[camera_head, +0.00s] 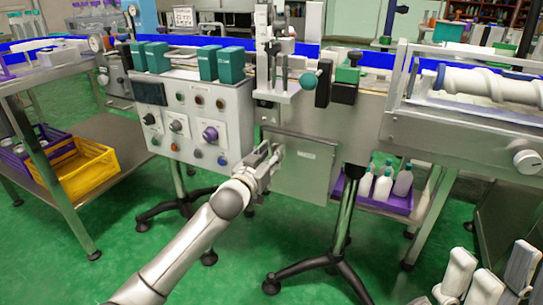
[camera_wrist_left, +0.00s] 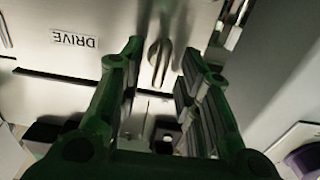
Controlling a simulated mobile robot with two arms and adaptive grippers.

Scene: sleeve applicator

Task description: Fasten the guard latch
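The guard door (camera_head: 308,178) is a grey metal panel under the machine's body, and it looks closed. Its DRIVE label shows upside down in the left wrist view (camera_wrist_left: 74,39). The latch (camera_wrist_left: 158,56) is a small metal handle on the panel face, lying along the finger direction in that view. My left gripper (camera_head: 271,153) is at the door's left edge. In the wrist view its two fingers (camera_wrist_left: 160,62) are open, one on each side of the latch, with gaps visible. The head view barely shows the latch behind the gripper.
A control box (camera_head: 193,118) with knobs stands left of the door. A clamp head with a teal ball knob (camera_head: 308,81) hangs above. A purple tray (camera_head: 385,200) of white bottles sits right of a stand leg. A yellow crate (camera_head: 88,172) is at far left.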

